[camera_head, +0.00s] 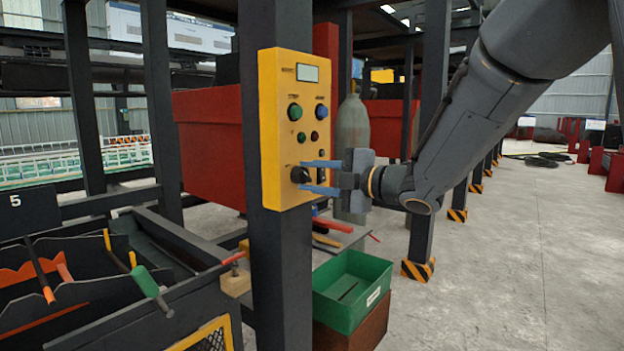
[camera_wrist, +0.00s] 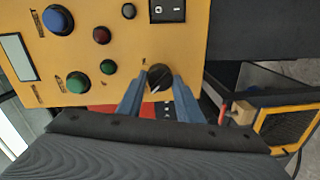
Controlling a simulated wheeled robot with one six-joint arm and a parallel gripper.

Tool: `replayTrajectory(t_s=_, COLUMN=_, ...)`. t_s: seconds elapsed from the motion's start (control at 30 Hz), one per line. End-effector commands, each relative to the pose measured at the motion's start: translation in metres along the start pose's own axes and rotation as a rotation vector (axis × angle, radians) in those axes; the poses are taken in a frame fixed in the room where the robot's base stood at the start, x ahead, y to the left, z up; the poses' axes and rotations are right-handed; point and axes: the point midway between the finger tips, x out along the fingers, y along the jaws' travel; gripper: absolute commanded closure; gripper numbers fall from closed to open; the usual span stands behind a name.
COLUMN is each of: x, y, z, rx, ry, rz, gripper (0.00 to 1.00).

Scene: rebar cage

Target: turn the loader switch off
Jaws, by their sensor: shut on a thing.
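The loader switch is a black rotary knob (camera_head: 299,174) low on the yellow control panel (camera_head: 283,75), which is fixed to a dark post. The knob also shows in the wrist view (camera_wrist: 160,78), with a pale pointer line on its face. My gripper (camera_head: 318,177) reaches in from the right, and its blue fingers are closed on the knob. In the wrist view the fingers (camera_wrist: 160,95) lie on either side of the knob. The small label by the knob is too small to read.
The panel also has a green button (camera_head: 295,112), a blue button (camera_head: 321,112), a small display and a black rocker switch (camera_wrist: 167,11). A green bin (camera_head: 352,290) stands below. A tool rack (camera_head: 90,270) is at left.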

Motion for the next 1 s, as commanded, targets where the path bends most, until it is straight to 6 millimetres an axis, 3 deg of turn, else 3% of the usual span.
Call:
replayTrajectory(t_s=0.17, x=0.000, y=0.000, z=0.000, rx=-0.001, ry=0.001, rz=-0.001, gripper=0.90)
replayTrajectory(t_s=0.2, x=0.000, y=0.000, z=0.000, rx=-0.001, ry=0.001, rz=-0.001, gripper=0.66)
replayTrajectory(t_s=0.3, x=0.000, y=0.000, z=0.000, rx=0.000, ry=0.001, rz=-0.001, gripper=0.49)
replayTrajectory(t_s=0.67, x=-0.004, y=0.000, z=0.000, rx=0.000, ry=-0.001, rz=0.000, gripper=0.49)
replayTrajectory(t_s=1.0, x=-0.054, y=0.000, z=0.001, rx=0.000, ry=-0.003, rz=0.000, gripper=0.49)
